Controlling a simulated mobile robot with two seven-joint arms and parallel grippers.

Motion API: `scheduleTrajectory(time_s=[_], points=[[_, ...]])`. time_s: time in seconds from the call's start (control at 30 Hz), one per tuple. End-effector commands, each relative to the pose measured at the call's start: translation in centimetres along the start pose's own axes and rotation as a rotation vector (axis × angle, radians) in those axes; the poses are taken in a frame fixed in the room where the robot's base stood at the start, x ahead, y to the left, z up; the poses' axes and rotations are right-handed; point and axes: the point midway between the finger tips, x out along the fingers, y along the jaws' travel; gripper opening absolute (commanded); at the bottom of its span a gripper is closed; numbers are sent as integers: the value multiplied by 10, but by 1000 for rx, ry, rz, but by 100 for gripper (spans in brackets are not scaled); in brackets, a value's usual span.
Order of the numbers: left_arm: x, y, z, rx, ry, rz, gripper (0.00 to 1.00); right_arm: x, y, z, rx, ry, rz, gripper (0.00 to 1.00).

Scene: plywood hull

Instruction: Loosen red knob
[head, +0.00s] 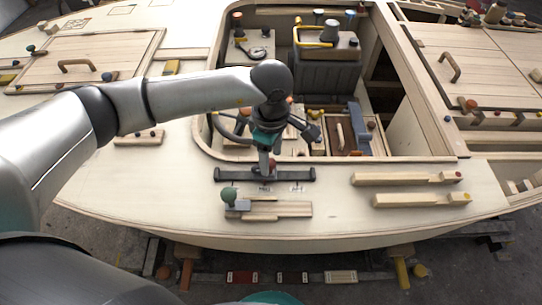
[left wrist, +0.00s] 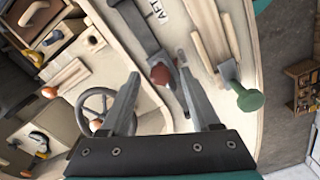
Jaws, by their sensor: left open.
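The red knob (left wrist: 161,75) shows in the left wrist view, beside a dark bar on the pale deck. In the head view it is mostly hidden by my left gripper (head: 265,168), which reaches down to the dark bar (head: 230,174) at the hull's near edge. In the left wrist view my left gripper (left wrist: 158,68) is open, with its two fingers on either side of the red knob. I cannot tell whether a finger touches it. My right gripper is not in view.
A green knob (head: 229,195) on a wooden block stands close by, toward the near edge. A steering wheel (left wrist: 95,112) is in the cockpit beside the gripper. Wooden blocks (head: 405,178) lie on the deck to the right. Bare deck (head: 120,185) lies left.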

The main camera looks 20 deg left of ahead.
Motion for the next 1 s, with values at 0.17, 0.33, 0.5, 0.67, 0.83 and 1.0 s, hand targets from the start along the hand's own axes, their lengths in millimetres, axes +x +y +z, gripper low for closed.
scheduleTrajectory(time_s=[0.17,0.33,0.5,0.67,0.83,1.0], points=[[4,0,0,0,0,-1,63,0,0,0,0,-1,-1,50],[4,0,0,0,0,-1,61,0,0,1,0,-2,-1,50],[3,0,0,0,0,-1,42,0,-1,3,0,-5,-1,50],[3,0,0,0,0,-1,24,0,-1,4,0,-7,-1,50],[3,0,0,0,0,-1,4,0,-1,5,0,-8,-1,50],[3,0,0,0,0,-1,0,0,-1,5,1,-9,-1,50]])
